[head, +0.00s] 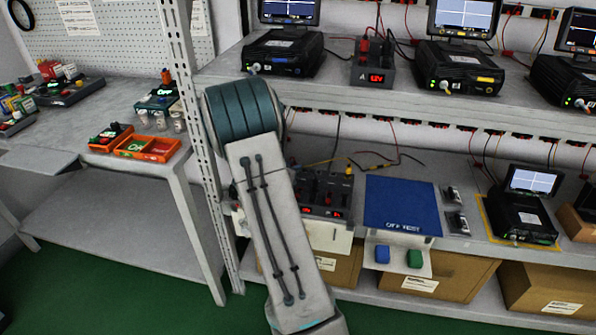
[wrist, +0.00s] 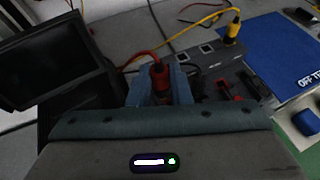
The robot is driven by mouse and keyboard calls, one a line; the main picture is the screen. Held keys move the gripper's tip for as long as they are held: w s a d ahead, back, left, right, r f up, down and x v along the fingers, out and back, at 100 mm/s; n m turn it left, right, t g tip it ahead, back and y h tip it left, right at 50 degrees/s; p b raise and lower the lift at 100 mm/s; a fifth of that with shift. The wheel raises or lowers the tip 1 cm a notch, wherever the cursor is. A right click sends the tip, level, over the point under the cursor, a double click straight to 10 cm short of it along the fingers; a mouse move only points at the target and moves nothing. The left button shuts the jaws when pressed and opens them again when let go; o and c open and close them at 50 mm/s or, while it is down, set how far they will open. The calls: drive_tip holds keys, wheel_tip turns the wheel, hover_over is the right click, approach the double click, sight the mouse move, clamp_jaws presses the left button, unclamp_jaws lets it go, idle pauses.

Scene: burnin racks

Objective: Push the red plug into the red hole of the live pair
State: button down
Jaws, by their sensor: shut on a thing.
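The red plug (wrist: 158,72) with its red cable is between the blue-grey fingers of my gripper (wrist: 161,88), which is shut on it. The plug's lower end is hidden by the fingers and the gripper body. A dark grey supply box (wrist: 212,54) lies just right of the fingers, with sockets along its top. A yellow plug (wrist: 233,28) stands in its far end. I cannot tell which hole is the red one of the live pair. In the head view the box (head: 328,190) shows red digits low on its front; my arm hides the gripper and red plug.
The blue OFF TEST mat (head: 402,203) lies right of the box, with a blue block (head: 382,254) and a green block (head: 414,258) below it. In the wrist view a dark screen (wrist: 55,75) stands close on the left. Cables run behind the box. The upper shelf (head: 430,92) overhangs this level.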

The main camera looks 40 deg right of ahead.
drive_tip(key=shift+m+g, duration=0.3)
drive_tip(key=shift+s+d+f+b, duration=0.1)
drive_tip(key=shift+d+f+b, duration=0.2)
drive_tip(key=shift+f, duration=0.35)
drive_tip(key=shift+s+d+f+b, duration=0.1)
drive_tip(key=shift+d+f+b, duration=0.25)
drive_tip(key=shift+f, duration=0.25)
drive_tip(key=shift+s+d+f+b, duration=0.1)
drive_tip(key=shift+d+f+b, duration=0.2)
drive_tip(key=shift+f, duration=0.35)
drive_tip(key=shift+a+f+b, duration=0.15)
drive_tip(key=shift+f+b, duration=0.2)
drive_tip(key=shift+b, duration=0.8)
idle(1.1)
drive_tip(key=shift+f+b, duration=1.25)
drive_tip(key=shift+b, duration=0.35)
idle(1.2)
